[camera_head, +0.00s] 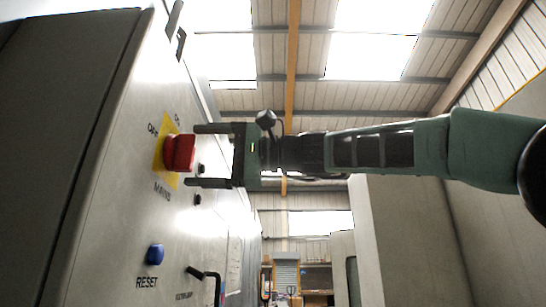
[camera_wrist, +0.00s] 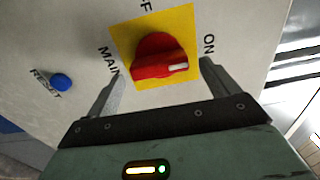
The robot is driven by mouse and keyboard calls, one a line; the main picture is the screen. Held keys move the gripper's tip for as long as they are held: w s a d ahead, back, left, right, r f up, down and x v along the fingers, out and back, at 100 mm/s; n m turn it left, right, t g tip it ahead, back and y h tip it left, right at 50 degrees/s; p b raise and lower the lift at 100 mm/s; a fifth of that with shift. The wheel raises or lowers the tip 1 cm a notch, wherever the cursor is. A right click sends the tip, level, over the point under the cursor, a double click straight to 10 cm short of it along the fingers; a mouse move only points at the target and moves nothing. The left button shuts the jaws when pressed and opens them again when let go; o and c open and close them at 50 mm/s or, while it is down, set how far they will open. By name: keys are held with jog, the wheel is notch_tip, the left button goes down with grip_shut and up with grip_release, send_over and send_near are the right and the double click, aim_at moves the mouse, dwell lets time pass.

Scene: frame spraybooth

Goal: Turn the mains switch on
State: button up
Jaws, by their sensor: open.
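The mains switch is a red rotary knob (camera_head: 179,153) on a yellow plate (camera_head: 161,150) on the grey cabinet front. In the wrist view the red knob (camera_wrist: 158,57) sits on its yellow plate (camera_wrist: 183,18), with a white mark on the knob pointing towards the "ON" lettering at right; part of an "OFF" label shows above. My gripper (camera_head: 190,155) is open, its fingers level and facing the panel, one above and one below the knob in the head view. In the wrist view my gripper (camera_wrist: 158,80) has a finger on each side of the knob, apart from it.
A blue reset button (camera_head: 155,254) is below the switch, also in the wrist view (camera_wrist: 61,82). A black handle (camera_head: 205,275) sticks out lower on the panel. Open space lies right of the cabinet.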

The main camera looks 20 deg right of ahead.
jog(key=b+v, duration=0.5)
jog(key=v, duration=1.1)
jog(key=shift+d, duration=0.25)
jog(key=shift+s, duration=0.1)
jog(key=w+a+f+g+h, duration=0.15)
jog(key=a+f, duration=0.25)
jog(key=f, duration=0.7)
jog(key=w+a+f+g+h, duration=0.1)
jog(key=a+f+h, duration=0.2)
jog(key=f, duration=0.8)
jog(key=w+a+f+g+h, duration=0.15)
jog(key=a+f, duration=0.25)
jog(key=f, duration=0.6)
jog(key=s+a+f+n+g+h+b, duration=0.15)
jog(key=s+f, duration=0.25)
jog(key=f, duration=0.4)
jog(key=s+f+n+h+p, duration=0.1)
jog(key=s+f+n+h, duration=0.2)
jog(key=f, duration=0.6)
jog(key=s+d+f+n+h, duration=0.3)
jog(key=s+f, duration=0.4)
jog(key=f, duration=0.1)
jog(key=s+d+f+n+h, duration=0.3)
jog(key=s+d+f+n, duration=0.1)
jog(key=s+f, duration=0.4)
jog(key=shift+s+f+g+b, duration=0.25)
jog(key=shift+f+g+b, duration=0.1)
jog(key=shift+f+b, duration=0.1)
